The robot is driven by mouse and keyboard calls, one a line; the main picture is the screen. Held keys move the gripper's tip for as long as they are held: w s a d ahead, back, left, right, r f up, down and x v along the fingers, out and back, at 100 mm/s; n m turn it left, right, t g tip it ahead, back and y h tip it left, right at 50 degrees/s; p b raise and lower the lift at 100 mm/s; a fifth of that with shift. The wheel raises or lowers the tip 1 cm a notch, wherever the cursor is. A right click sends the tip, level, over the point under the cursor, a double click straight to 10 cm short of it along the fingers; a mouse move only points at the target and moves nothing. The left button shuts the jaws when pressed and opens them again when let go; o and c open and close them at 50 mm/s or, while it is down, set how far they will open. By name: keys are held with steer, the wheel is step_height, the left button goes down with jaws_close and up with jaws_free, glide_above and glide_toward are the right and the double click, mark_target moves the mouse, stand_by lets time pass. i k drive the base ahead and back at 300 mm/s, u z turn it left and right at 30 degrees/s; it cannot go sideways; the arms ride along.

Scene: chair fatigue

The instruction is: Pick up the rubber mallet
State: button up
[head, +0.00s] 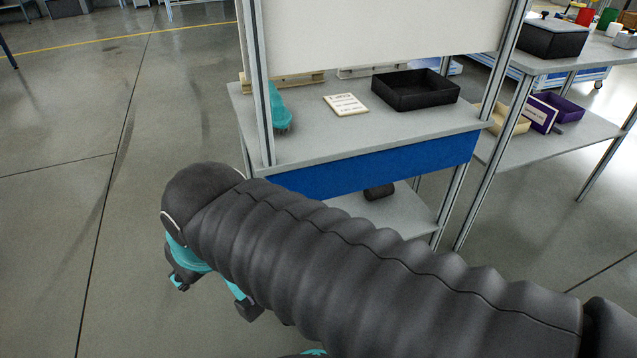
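A dark cylinder (379,191) that looks like the mallet's head lies on the lower shelf of the workbench, under the blue front panel. Its handle cannot be made out, and my arm covers the area in front of it. My gripper (186,278) shows in part below the end of my arm at the lower left, over the floor, well left of the shelf and apart from the cylinder. Dark and teal parts of it show, but my arm's black sleeve hides much of it. I cannot tell whether its fingers are open.
The workbench top (330,143) holds a black tray (415,90), a small sign (346,104) and a teal object (281,110). Metal posts frame the bench. A second table (585,55) with bins stands at right. The floor at left is clear.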

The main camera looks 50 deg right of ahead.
mark_target(388, 190)
steer(key=u, duration=0.15)
steer(key=i, duration=3.35)
steer(key=z, duration=3.15)
steer(key=i, duration=3.85)
steer(key=z, duration=2.65)
